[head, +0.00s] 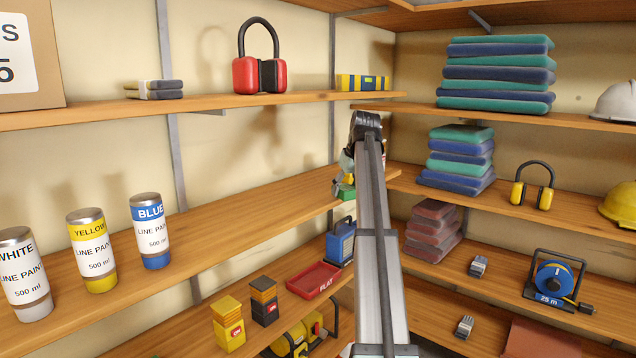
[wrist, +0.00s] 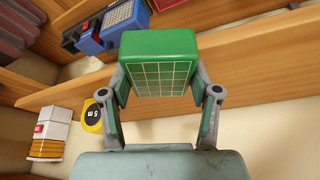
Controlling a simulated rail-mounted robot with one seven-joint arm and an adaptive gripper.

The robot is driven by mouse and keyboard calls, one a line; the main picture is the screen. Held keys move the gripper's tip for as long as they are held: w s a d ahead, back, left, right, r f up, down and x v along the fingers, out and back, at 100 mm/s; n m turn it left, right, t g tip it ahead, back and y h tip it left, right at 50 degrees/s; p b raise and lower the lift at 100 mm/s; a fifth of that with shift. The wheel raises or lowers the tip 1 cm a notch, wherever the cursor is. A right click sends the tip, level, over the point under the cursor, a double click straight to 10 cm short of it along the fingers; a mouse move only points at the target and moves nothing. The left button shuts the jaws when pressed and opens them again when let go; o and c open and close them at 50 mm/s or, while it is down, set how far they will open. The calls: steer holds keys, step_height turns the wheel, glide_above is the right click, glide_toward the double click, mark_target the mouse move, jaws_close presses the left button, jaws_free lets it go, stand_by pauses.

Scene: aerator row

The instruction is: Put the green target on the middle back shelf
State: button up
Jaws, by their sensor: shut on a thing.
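The green target (head: 345,191) is a small green block with rounded edges. In the wrist view its near face shows a pale grid (wrist: 160,80). My gripper (wrist: 160,92) has one finger on each side of the block and is shut on it. In the head view my arm hides most of my gripper (head: 347,178). The block shows just left of the arm, by the right end of the middle shelf (head: 250,205) on the left-hand wall. I cannot tell whether it touches the board.
White, yellow and blue paint cans (head: 150,232) stand at the left of that shelf; its board between them and my gripper is clear. Red ear defenders (head: 259,75) sit on the shelf above. A blue device (head: 341,243) and red tray (head: 313,280) are below. Folded cloths (head: 457,158) are right.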

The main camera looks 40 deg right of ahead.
steer(key=p, duration=0.1)
glide_toward(323, 189)
steer(key=s+f, duration=0.1)
steer(key=f, duration=0.1)
steer(key=s+f, duration=0.1)
steer(key=f, duration=0.1)
steer(key=shift+s+a, duration=0.2)
steer(key=shift+s, duration=0.1)
steer(key=w, duration=0.1)
steer(key=w+p, duration=0.1)
steer(key=w, duration=0.1)
steer(key=w+d, duration=0.1)
steer(key=w, duration=0.1)
steer(key=shift+w+p, duration=0.25)
steer(key=shift+p, duration=0.05)
steer(key=shift+s+a+f, duration=0.1)
steer(key=shift+a+f, duration=0.1)
steer(key=shift+f, duration=0.65)
steer(key=shift+f, duration=0.15)
steer(key=o, duration=1.2)
